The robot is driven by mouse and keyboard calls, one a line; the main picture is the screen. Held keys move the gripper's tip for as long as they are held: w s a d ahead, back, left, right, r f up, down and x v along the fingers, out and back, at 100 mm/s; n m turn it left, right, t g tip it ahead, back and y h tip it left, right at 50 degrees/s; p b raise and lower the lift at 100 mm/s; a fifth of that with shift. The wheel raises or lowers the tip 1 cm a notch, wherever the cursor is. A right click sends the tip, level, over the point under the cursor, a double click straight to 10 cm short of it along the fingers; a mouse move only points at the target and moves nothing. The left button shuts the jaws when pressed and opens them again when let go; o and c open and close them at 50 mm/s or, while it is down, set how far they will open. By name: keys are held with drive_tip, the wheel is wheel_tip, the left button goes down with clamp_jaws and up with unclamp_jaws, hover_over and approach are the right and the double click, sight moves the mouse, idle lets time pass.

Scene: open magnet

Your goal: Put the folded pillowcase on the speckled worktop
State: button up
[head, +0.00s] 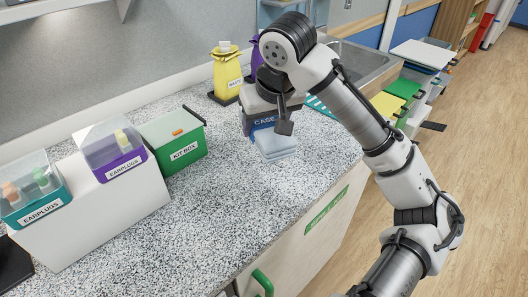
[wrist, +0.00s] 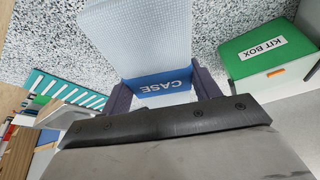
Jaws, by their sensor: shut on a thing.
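The folded pillowcase (head: 276,146) is light blue, with a darker blue part lettered CASE. In the wrist view the pillowcase (wrist: 175,40) extends away from my gripper (wrist: 164,92), its lettered end between the two dark fingers. My gripper (head: 262,121) is shut on that end and points down at the worktop. The speckled worktop (head: 215,215) is black and white, and the pillowcase is over it. I cannot tell whether its underside touches the surface. The wrist view also shows the worktop (wrist: 60,30) around the cloth.
A green kit box (head: 180,150) stands left of the pillowcase. Earplug bins (head: 113,155) sit on a white block further left. A yellow container (head: 226,75) stands behind, and a sink (head: 350,58) lies at the back right. The front worktop is clear.

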sight(275, 135)
wheel_tip(275, 135, down, 8)
drive_tip(key=shift+f, duration=0.25)
drive_tip(key=o, duration=1)
drive_tip(key=v, duration=1.2)
